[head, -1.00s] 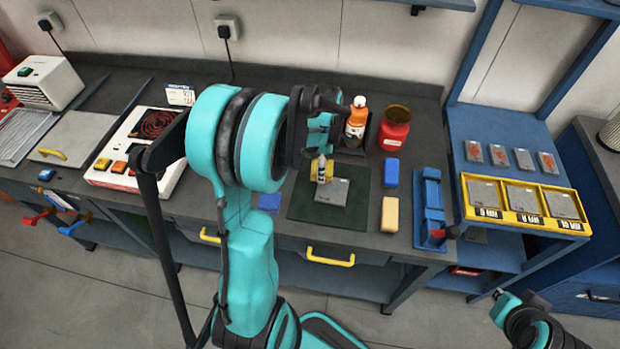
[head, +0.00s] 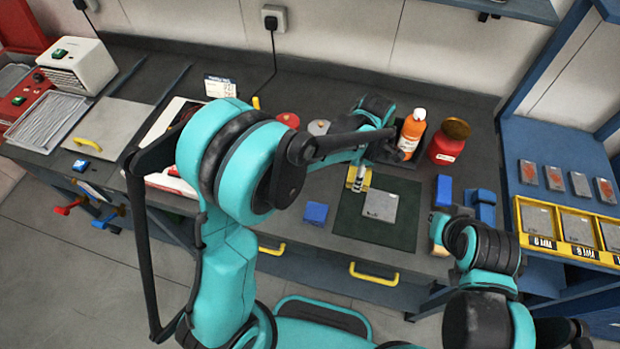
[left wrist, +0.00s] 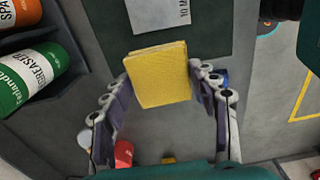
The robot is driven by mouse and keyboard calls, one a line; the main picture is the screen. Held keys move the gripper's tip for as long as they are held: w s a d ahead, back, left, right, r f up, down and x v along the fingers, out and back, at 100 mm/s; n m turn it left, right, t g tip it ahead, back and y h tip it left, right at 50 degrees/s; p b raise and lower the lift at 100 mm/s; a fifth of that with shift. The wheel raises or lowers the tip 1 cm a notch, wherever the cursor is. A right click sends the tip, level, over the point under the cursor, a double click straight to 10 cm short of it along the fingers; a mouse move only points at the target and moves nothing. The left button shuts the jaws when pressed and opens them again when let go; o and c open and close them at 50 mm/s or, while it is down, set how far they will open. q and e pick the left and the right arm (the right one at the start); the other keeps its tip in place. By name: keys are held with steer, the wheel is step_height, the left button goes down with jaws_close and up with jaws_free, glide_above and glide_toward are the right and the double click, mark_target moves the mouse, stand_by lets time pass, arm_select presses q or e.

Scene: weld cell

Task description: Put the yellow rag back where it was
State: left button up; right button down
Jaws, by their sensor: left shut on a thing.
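The yellow rag (left wrist: 158,75) is a folded square pad held between the fingers of my left gripper (left wrist: 165,100) in the left wrist view. In the head view my left gripper (head: 358,172) has the yellow rag (head: 362,180) at the left edge of the dark green mat (head: 385,234). I cannot tell whether the rag touches the mat. A grey metal plate (head: 380,206) lies on the mat beside it. My right arm is at the lower right; its fingers cannot be made out.
An orange-and-white bottle (head: 410,134) and a red jar (head: 449,142) stand behind the mat. A blue block (head: 316,213) lies left of it. A yellow tray (head: 570,238) holds plates.

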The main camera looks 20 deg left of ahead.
arm_select(q)
steer(key=b, duration=0.2)
glide_above(324, 186)
step_height(324, 186, down, 6)
steer(key=shift+w+f, duration=0.15)
steer(key=shift+f+b, duration=0.3)
steer(key=shift+f, duration=1.7)
steer(key=shift+f, duration=0.15)
steer(key=o, duration=1.2)
steer(key=shift+d, duration=0.1)
